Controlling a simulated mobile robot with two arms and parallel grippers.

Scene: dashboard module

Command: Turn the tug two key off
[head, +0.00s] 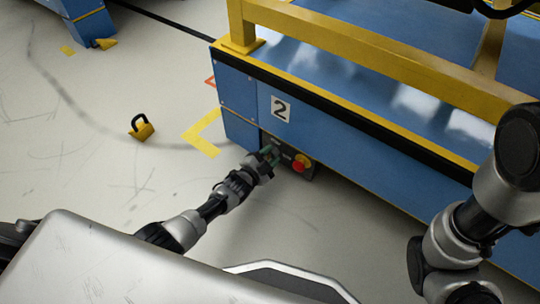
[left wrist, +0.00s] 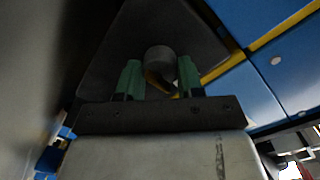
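The tug (head: 330,125) is a blue cart with yellow rails and a "2" on its side. Its dark control panel (head: 288,157) sits low on that side, with a red button (head: 299,166) on a yellow base. My left gripper (head: 270,154) is at the panel's left part, left of the button, and hides what lies behind it. In the left wrist view its two green fingers (left wrist: 159,80) stand apart, either side of a round grey switch (left wrist: 160,58) with a small brownish-yellow piece (left wrist: 155,80), perhaps the key. A gap seems to show beside the switch; contact is unclear.
My right arm is at the right edge, its gripper out of view. A yellow block with a black loop (head: 142,128) lies on the floor at the left. Another blue cart (head: 85,20) is at the top left. The floor left of the tug is mostly clear.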

